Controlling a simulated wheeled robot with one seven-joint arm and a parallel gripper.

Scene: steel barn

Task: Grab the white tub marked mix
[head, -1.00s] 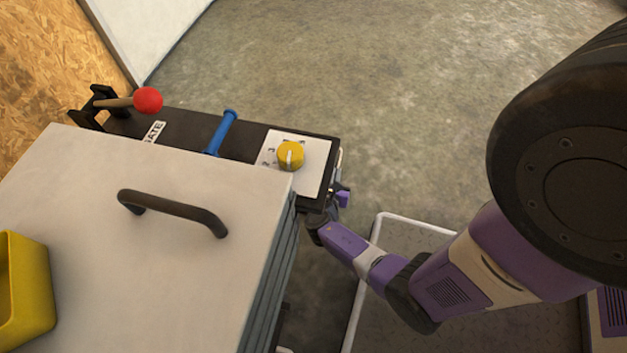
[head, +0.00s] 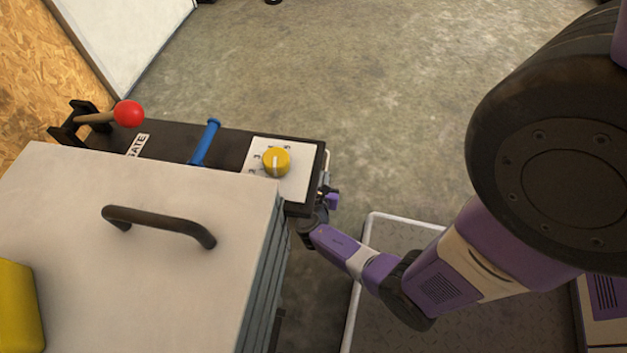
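No white tub marked mix shows in the head view. My arm reaches in from the right, purple and pale, down to the right end of a dark control panel (head: 233,147). My gripper (head: 325,199) is small and partly hidden beside that panel's right edge, below the yellow dial (head: 276,162). I cannot tell whether its fingers are open or shut, or whether they touch the panel.
A pale lidded box with a dark handle (head: 158,225) fills the lower left. A yellow container (head: 18,305) sits on it. The panel bears a red-knobbed lever (head: 129,113) and a blue handle (head: 205,142). Concrete floor (head: 400,100) beyond is mostly clear.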

